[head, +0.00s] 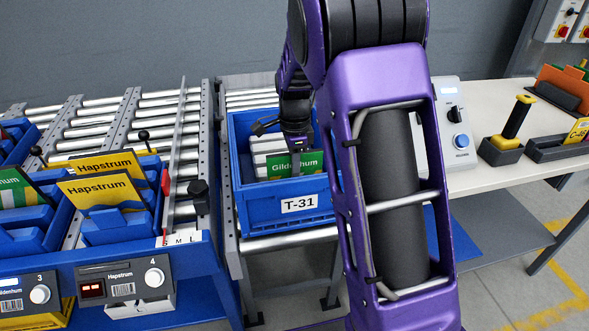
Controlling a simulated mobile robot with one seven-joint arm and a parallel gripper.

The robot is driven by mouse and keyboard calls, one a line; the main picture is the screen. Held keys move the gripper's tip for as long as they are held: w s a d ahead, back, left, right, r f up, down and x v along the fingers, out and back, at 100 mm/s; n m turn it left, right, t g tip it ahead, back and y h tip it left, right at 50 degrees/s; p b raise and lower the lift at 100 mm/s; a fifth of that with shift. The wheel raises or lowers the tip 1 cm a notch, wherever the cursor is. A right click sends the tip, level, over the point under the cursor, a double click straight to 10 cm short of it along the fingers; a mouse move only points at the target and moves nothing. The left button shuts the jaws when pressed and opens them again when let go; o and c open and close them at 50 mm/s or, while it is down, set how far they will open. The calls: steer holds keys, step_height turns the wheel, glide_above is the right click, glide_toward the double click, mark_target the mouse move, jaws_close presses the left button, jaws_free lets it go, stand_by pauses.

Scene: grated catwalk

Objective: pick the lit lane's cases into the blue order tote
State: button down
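The blue order tote (264,213), labelled T-31, stands on rollers at the picture's middle. Inside are several white-topped cases and a green case marked Gildenhum (311,164). My gripper (296,165) points down into the tote, with a finger in front of the green case. Its other finger and grip are too hidden to tell. Lane 4's panel (125,283) reads Hapstrum and has a red-lit display. Above it, yellow Hapstrum cases (95,192) stand in a blue lane bin (118,229).
Lane 3's panel (22,299) is at the left edge. The white table (490,95) at right carries a control box (454,120) and a yellow-topped tool (515,120). My arm hides much of the middle.

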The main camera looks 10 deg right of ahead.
steer(key=c, duration=0.8)
jaws_free()
steer(key=shift+o, duration=0.2)
steer(key=o, duration=0.4)
steer(key=shift+r, duration=0.15)
steer(key=shift+r+p, duration=3.4)
steer(key=shift+r, duration=0.5)
